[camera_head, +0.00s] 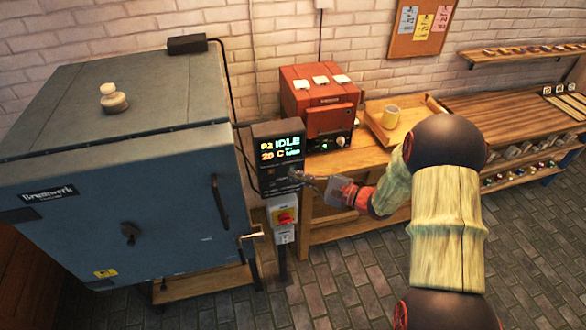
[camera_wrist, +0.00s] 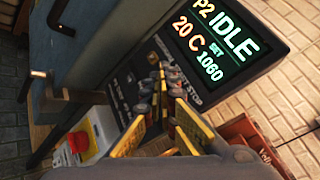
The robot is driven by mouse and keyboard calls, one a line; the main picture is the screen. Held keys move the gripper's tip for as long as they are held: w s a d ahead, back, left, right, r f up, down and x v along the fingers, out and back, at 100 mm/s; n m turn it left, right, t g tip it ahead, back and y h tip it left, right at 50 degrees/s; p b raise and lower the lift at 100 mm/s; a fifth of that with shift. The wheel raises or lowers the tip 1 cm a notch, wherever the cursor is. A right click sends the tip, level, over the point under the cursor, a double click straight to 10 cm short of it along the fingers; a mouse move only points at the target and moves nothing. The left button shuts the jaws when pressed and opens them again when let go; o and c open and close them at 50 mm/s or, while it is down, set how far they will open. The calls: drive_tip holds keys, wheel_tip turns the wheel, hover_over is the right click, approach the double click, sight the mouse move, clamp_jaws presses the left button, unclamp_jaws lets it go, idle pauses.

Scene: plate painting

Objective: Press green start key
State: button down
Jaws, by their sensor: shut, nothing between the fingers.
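The dark control panel (camera_head: 266,184) stands at the right front of the kiln and its display reads P2 IDLE and 20 C. In the wrist view the panel (camera_wrist: 125,75) also shows a set value of 1060 and a label ending in STOP below the display. My gripper (camera_head: 300,177) is shut and empty, with its tips in front of the lower part of the panel. In the wrist view the gripper (camera_wrist: 165,85) covers part of the key row. I cannot make out the green start key; the fingers may hide it. Whether the tips touch the panel is unclear.
The blue kiln (camera_head: 130,190) fills the left. A grey switch box with a red switch (camera_head: 286,216) is below the panel; the switch also shows in the wrist view (camera_wrist: 78,142).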

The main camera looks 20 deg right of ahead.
drive_tip(key=shift+w, duration=0.15)
drive_tip(key=shift+w+b, duration=0.25)
drive_tip(key=shift+b, duration=0.05)
drive_tip(key=shift+w, duration=0.35)
idle(0.8)
drive_tip(key=shift+s, duration=0.15)
drive_tip(key=shift+s+b, duration=0.3)
drive_tip(key=shift+s, duration=0.35)
drive_tip(key=shift+s, duration=0.1)
drive_tip(key=s, duration=0.4)
drive_tip(key=shift+s, duration=0.4)
idle(0.8)
